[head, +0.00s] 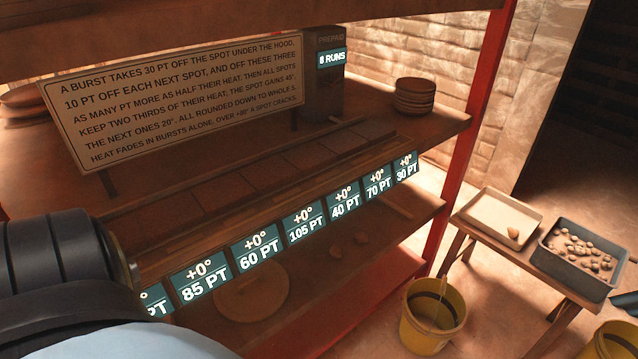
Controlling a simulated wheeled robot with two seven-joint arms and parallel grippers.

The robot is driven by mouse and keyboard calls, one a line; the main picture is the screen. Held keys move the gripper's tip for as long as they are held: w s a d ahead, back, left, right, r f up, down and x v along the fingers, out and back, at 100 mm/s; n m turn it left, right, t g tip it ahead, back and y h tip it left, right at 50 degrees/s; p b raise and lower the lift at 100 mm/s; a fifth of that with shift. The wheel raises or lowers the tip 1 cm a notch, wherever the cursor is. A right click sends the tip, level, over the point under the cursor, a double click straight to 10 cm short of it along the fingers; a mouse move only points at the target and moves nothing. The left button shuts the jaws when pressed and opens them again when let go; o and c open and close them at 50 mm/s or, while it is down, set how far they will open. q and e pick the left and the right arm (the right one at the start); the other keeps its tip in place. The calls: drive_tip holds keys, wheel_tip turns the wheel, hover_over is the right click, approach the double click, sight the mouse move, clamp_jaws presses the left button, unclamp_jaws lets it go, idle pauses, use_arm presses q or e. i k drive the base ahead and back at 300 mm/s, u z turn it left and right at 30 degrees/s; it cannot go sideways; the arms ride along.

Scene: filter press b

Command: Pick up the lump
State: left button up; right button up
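A small tan lump (513,233) lies on a shallow cream tray (490,212) on the bench at the right. Several more pale lumps fill a grey bin (545,262) beside that tray. Two small lump-like pieces (335,252) lie on the lower shelf under the row of tiles. I cannot tell which lump is meant. A thick black arm link of mine comes in from the left, in front of the rack. Neither gripper's fingers can be made out. A dark piece cut off at the right edge is too little to identify.
A wooden rack (440,130) carries a sign (180,100), a display reading 8 RUNS (332,57), stacked bowls (414,97) and a row of tiles reading +0° with PT values (304,221). A red post (478,120) stands at its right. A yellow bucket (408,330) stands before the bench (500,258).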

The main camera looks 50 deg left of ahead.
sight(336, 251)
drive_tip(key=u, duration=1.15)
drive_tip(key=k, duration=0.25)
drive_tip(key=u, duration=0.25)
drive_tip(key=i, duration=0.35)
drive_tip(key=z, duration=0.1)
